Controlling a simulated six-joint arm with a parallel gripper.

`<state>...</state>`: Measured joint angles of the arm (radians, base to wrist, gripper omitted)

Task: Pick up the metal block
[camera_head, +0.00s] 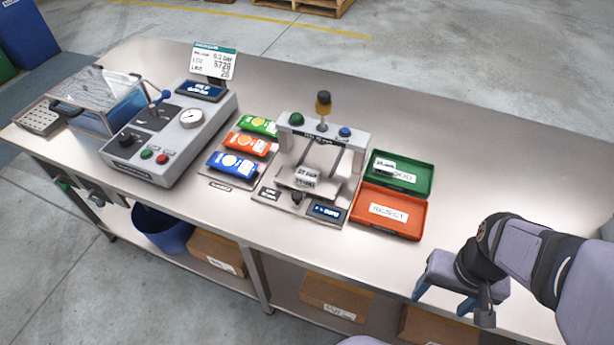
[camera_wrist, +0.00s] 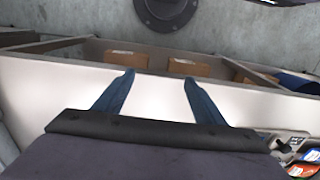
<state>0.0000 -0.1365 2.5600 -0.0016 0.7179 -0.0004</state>
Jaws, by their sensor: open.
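A small grey block with a white label, which looks like the metal block (camera_head: 306,177), sits on the plate of the press-like fixture (camera_head: 347,165) in the middle of the bench. The fixture's posts stand around it. My gripper (camera_head: 443,299) is open and empty over the front right of the bench, well to the right of the fixture and trays. In the wrist view, my gripper's blue fingers (camera_wrist: 158,78) are apart with nothing between them. The block cannot be made out there.
An orange tray (camera_head: 391,228) sits in front of the green one. Green, orange and blue packs (camera_head: 232,163) lie left of the fixture. A grey control unit (camera_head: 176,140) and a clear-lidded blue tank (camera_head: 99,107) stand further left. The bench's right part (camera_head: 500,190) is clear.

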